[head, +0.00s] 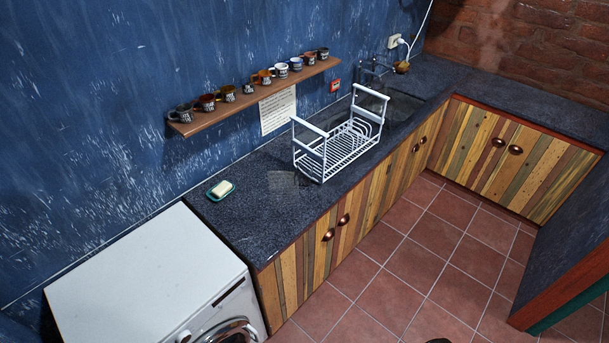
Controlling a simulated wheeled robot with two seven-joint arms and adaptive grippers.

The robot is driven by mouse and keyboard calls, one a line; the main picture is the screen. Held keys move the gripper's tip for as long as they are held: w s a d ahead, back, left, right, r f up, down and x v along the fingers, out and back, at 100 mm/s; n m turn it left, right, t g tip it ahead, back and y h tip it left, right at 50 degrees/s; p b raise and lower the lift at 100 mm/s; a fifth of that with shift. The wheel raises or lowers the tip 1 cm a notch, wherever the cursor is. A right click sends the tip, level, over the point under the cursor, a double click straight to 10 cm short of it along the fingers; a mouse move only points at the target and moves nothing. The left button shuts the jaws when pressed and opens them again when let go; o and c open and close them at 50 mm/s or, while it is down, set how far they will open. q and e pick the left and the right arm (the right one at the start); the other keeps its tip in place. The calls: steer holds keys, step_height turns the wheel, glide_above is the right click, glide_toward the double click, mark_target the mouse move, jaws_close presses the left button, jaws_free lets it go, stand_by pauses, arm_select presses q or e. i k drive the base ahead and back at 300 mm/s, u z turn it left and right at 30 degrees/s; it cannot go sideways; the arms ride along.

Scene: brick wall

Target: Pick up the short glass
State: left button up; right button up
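A faint, see-through shape (283,181) stands on the dark counter, just left of the white dish rack. It may be the short glass, but its outline is too faint to tell for sure. No other clear glass can be made out. Neither of my grippers is in view.
The dark counter (245,222) runs along the blue wall and turns right at the brick wall. A white wire dish rack (345,146) and a soap dish (222,190) are on it. Several mugs line a wooden shelf (208,121) above. A white washing machine (145,272) stands at lower left. The tiled floor is mostly clear.

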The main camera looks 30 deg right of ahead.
mark_target(304, 169)
steer(key=z, duration=2.5)
steer(key=i, duration=3.8)
steer(key=u, duration=4.7)
